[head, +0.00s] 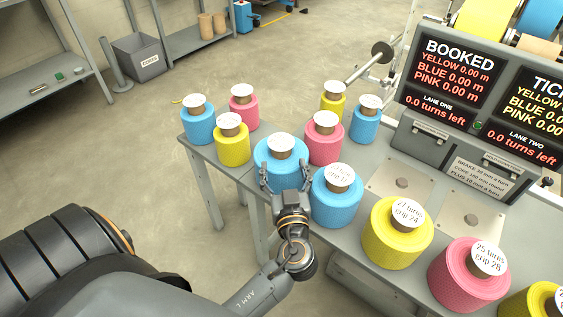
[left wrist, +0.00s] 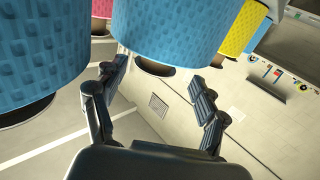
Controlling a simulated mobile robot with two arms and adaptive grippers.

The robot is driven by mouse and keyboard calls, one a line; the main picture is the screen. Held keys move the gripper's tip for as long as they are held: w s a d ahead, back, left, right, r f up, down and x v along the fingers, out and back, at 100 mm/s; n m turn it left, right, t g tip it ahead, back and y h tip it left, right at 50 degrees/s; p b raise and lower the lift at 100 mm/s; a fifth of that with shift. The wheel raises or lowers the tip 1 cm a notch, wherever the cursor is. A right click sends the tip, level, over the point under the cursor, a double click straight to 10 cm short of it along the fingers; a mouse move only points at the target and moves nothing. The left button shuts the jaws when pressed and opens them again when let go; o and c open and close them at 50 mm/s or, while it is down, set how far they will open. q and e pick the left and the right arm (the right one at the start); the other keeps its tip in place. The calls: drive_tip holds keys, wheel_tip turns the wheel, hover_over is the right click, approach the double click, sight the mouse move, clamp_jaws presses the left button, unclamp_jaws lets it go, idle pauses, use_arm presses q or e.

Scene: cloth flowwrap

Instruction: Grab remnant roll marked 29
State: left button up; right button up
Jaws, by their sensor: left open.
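No tag reading 29 is legible in these views. My left gripper (head: 285,175) is open, its two fingers spread at the near side of a blue roll (head: 277,153) with a brown core and a white top tag too small to read. In the left wrist view the open fingers (left wrist: 158,74) show with nothing between the tips, and a blue roll (left wrist: 170,25) sits just beyond them. A second blue roll (head: 336,203), its tag only partly legible, stands close to the gripper's right; a blue roll (left wrist: 45,45) fills the left of the wrist view. My right gripper is not in view.
Yellow (head: 232,148) and pink (head: 323,143) rolls stand close around on the grey table (head: 262,205). Larger yellow (head: 397,235) and pink (head: 468,278) rolls are tagged 24 and 28. A display board (head: 470,85) rises at right. Floor at left is mostly clear.

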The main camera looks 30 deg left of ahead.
sight(282, 153)
use_arm(q)
drive_tip(key=x, duration=0.2)
drive_tip(key=shift+w+a, duration=0.2)
drive_tip(key=shift+w, duration=0.05)
drive_tip(key=p+x, duration=0.1)
drive_tip(key=x, duration=0.4)
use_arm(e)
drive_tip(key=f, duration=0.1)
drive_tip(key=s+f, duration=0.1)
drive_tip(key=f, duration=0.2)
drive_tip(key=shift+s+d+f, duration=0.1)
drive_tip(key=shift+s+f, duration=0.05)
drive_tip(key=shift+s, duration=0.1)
use_arm(q)
drive_tip(key=shift+c, duration=0.2)
drive_tip(key=shift+r, duration=0.1)
clamp_jaws()
